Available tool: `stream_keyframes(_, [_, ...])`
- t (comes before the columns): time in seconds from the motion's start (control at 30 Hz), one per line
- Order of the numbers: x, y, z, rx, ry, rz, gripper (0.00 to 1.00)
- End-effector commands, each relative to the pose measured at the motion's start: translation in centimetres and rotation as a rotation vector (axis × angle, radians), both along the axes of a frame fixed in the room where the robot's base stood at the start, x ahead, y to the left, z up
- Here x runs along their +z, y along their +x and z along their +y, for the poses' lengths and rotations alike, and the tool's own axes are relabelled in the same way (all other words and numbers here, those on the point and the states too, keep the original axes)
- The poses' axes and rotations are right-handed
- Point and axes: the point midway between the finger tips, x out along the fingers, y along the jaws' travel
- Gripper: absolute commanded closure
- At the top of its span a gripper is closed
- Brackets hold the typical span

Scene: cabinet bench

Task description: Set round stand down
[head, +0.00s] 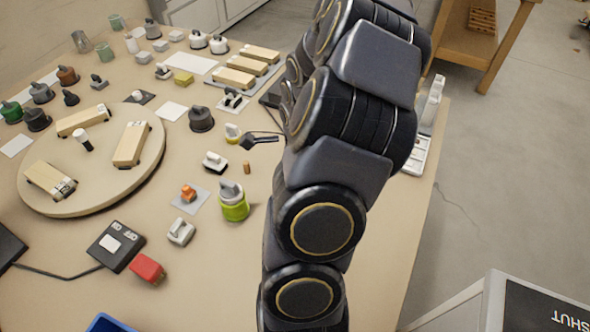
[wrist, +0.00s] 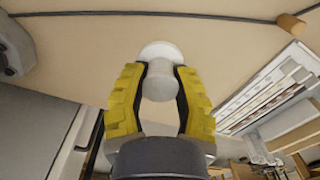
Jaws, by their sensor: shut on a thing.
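My gripper (wrist: 161,72) shows in the wrist view with its two yellow ribbed fingers closed on either side of a small white round stand (wrist: 160,50). The stand has a wide round disc at its far end and a rounded knob nearer me, between the fingers. It is over the tan bench top (wrist: 90,45); I cannot tell whether it touches the surface. In the head view my arm hides the held stand, and I cannot make out the gripper clearly there.
A dark cable crosses the top of the wrist view near a wooden peg (wrist: 290,25). A white tray (wrist: 265,90) lies at right. In the head view, a round turntable (head: 95,195) with several blocks and many small knobbed items crowd the bench. Bare bench shows at lower centre.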

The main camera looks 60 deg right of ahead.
Motion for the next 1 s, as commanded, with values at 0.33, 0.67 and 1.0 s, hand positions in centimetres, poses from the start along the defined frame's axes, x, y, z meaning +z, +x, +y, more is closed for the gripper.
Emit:
stream_keyframes(0.33, [-2.6, 2.8, -5.0, 0.000, -0.002, -0.001, 0.92])
stream_keyframes(0.67, [-5.9, 4.7, -9.0, 0.001, 0.000, 0.004, 0.92])
stream_keyframes(1.0, [-9.0, 5.8, -11.3, -0.001, 0.002, 0.005, 0.92])
